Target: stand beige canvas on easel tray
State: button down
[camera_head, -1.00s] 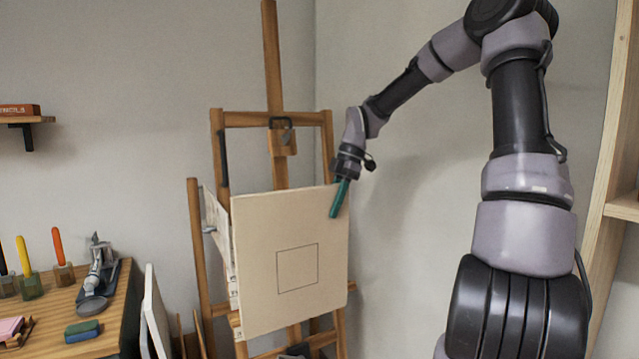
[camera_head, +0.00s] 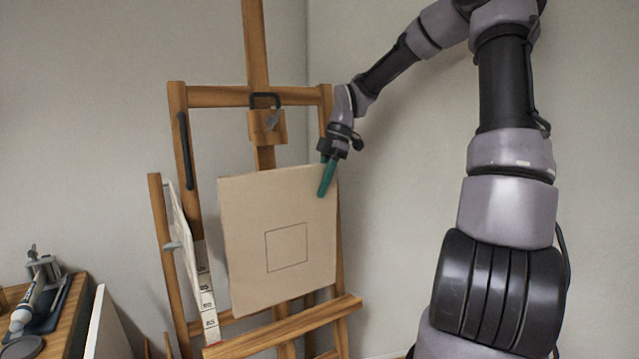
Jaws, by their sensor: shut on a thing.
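The beige canvas (camera_head: 247,215), with a thin square outline drawn on it, hangs upright and slightly tilted in front of the wooden easel (camera_head: 257,125). My gripper (camera_head: 327,177), with green fingers, is shut on the canvas near its upper right corner. The easel tray (camera_head: 285,328) is a wooden ledge below the canvas. The canvas's lower edge shows just above the tray; I cannot tell from this view whether they touch. The canvas hides the middle of the easel.
A white panel with a marked strip (camera_head: 207,300) stands at the easel's left side. A workbench (camera_head: 65,325) with a clamp-like tool (camera_head: 38,285) is at lower left, with a pale board (camera_head: 107,325) leaning beside it. Bare wall lies right of the easel.

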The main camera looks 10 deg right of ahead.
aim_at(336, 172)
notch_tip(336, 172, down, 7)
dwell(0.8)
jog(key=shift+s+f, duration=0.1)
jog(key=shift+f, duration=0.5)
jog(key=c, duration=0.6)
grip_release()
jog(key=shift+c, duration=0.2)
jog(key=v, duration=1)
jog(key=shift+d+r, duration=0.15)
jog(key=shift+r, duration=0.25)
